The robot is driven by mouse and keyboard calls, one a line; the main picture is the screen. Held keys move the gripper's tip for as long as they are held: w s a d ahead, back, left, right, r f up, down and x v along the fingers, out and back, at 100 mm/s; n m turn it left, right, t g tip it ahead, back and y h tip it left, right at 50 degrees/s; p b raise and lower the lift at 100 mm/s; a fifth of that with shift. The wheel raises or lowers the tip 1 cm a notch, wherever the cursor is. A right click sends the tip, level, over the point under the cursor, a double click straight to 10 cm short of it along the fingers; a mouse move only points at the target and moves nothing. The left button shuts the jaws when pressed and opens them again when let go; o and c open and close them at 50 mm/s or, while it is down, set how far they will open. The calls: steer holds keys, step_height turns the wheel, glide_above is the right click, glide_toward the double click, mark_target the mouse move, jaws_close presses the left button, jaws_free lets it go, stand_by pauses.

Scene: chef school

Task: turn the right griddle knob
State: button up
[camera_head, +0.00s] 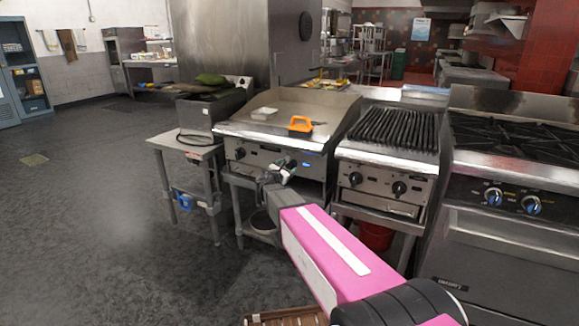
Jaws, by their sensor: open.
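The griddle (285,97) has a flat steel top and a steel front panel. Its left knob (240,153) is dark and shows clearly on the front panel. My gripper (280,168) is open, in front of the right part of that panel, left of a small blue label (309,166). The right griddle knob is not clearly visible; my gripper covers the area around it. I cannot tell whether the fingers touch the knob or stand around it.
An orange-handled tool (300,124) and a white tray (264,113) lie on the griddle. A charbroiler (388,172) and a range (500,235) stand right. A small steel table (190,149) stands left. Open floor (90,220) lies farther left.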

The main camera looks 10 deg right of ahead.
mark_target(288, 165)
steer(key=shift+x, duration=1.7)
steer(key=c, duration=0.5)
steer(key=shift+c, duration=0.2)
